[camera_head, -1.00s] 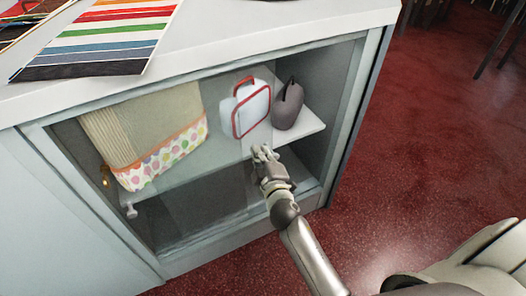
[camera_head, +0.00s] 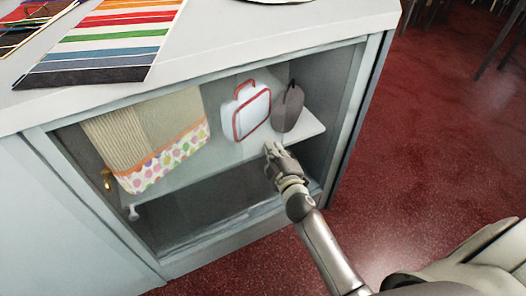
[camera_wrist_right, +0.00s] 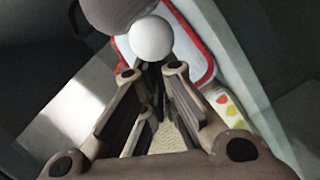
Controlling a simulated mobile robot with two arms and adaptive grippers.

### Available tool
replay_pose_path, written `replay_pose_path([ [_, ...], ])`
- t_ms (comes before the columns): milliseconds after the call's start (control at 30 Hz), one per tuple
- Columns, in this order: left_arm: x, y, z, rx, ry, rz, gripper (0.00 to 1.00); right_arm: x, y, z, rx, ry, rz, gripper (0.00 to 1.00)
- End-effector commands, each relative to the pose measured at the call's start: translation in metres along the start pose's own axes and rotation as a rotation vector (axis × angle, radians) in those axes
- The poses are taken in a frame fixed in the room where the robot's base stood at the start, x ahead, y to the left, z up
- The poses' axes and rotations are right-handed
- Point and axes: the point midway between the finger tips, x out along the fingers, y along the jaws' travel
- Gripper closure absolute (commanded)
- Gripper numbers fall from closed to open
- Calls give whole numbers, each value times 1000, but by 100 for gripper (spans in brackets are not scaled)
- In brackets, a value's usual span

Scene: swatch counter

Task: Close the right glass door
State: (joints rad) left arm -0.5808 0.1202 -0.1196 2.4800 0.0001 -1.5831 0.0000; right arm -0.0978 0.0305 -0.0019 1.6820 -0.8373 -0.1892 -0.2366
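The cabinet front (camera_head: 215,265) has clear glass doors that are hard to make out in the head view. The right glass door shows only as faint edges and reflections. A small pale knob (camera_head: 131,213) stands at the lower left of the opening. My right gripper (camera_head: 272,149) is at the front, before the shelf edge below the white bag. In the right wrist view a white ball-shaped knob (camera_wrist_right: 151,38) is just beyond my right fingertips (camera_wrist_right: 151,72). The fingers are close together with a narrow gap; I cannot tell whether they grip it. My left gripper is out of view.
Inside, a white bag with red trim (camera_head: 249,110), a dark grey pouch (camera_head: 288,108) and a beige cloth item with a dotted hem (camera_head: 150,140) are on the shelf (camera_head: 305,128). Striped swatches (camera_head: 100,45) lie on the counter top. Red floor (camera_head: 430,170) at right is clear.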

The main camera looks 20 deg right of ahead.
Motion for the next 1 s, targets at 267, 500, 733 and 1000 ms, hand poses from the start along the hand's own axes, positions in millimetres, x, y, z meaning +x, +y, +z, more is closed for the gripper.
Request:
replay_pose_path([
  [267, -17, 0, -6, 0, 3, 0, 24, 16, 39, 70, -9, -11, 1, 100],
  [500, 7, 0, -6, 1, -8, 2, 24, 31, 67, 127, -5, -8, 0, 100],
  [733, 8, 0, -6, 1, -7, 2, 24, 39, 83, 158, -3, -4, 0, 100],
  [1000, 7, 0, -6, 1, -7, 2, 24, 42, 88, 169, -1, -4, 0, 100],
])
